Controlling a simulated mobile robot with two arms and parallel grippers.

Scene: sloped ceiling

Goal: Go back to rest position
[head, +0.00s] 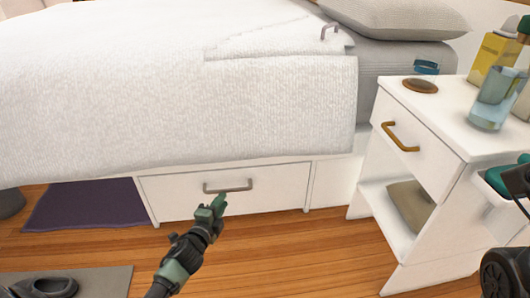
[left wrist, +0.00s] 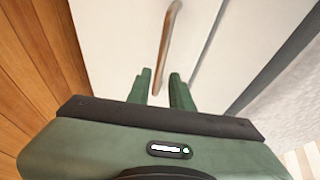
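My left gripper (head: 218,204) reaches in low toward the white drawer (head: 177,196) under the bed. The drawer looks shut. At the right edge of the head view, dark and green parts of my right arm (head: 505,270) show beside the nightstand. The right gripper's fingers cannot be made out clearly.
The bed (head: 180,95) fills the back. A white nightstand (head: 440,120) with a brass-handled drawer stands at the right, carrying bottles (head: 492,98) and a round brown disc (head: 420,86). Shoes (head: 45,286) lie on a grey mat (head: 108,282) at lower left. Wood floor (head: 300,255) is clear between.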

